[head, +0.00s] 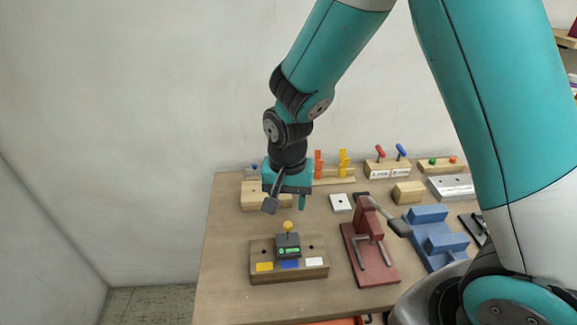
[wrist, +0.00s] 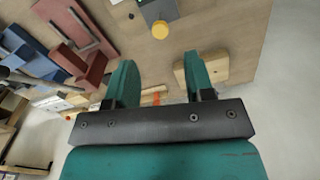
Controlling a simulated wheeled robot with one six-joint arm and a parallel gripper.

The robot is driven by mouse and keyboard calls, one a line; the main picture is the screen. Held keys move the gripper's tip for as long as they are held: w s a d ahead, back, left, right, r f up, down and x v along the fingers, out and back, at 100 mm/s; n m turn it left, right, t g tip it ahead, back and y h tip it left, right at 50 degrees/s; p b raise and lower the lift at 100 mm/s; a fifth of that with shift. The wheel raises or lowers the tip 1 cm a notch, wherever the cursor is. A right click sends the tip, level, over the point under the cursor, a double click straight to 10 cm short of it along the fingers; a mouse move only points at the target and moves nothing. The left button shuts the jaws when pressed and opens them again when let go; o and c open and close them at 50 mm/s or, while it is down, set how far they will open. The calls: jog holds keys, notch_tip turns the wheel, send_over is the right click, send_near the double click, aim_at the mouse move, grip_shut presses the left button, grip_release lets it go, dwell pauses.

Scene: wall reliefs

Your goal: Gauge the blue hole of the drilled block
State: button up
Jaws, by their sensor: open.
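The drilled block (head: 255,254) is a wooden block on the table with yellow, blue (head: 290,264) and white labels along its front. Dark holes show behind the yellow and white labels. A dark grey gauge (head: 289,243) with a lit green display and a yellow knob (head: 288,226) stands upright on the block's middle, behind the blue label. It hides the blue hole, and how deep it sits I cannot tell. My gripper (head: 286,204) is open and empty above and behind the knob, apart from it. In the wrist view the knob (wrist: 160,30) lies beyond my open fingertips (wrist: 161,76).
A red clamp-like fixture (head: 370,250) stands right of the block, with a blue fixture (head: 436,240) further right. A white plate (head: 341,203) and handled tools (head: 388,165) stand behind. The table's left edge is near.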

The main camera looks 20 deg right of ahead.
notch_tip(320, 180, up, 11)
jog(key=b, duration=0.1)
dwell(0.5)
jog(key=s+a+n+y+b, duration=0.2)
jog(key=s+n, duration=0.4)
jog(key=s, duration=0.3)
jog(key=s+a+r+n+y+b, duration=0.1)
jog(key=s+a+n+y+b, duration=0.1)
jog(key=s+n, duration=0.5)
jog(key=shift+s+a, duration=0.2)
jog(key=shift+s, duration=1.05)
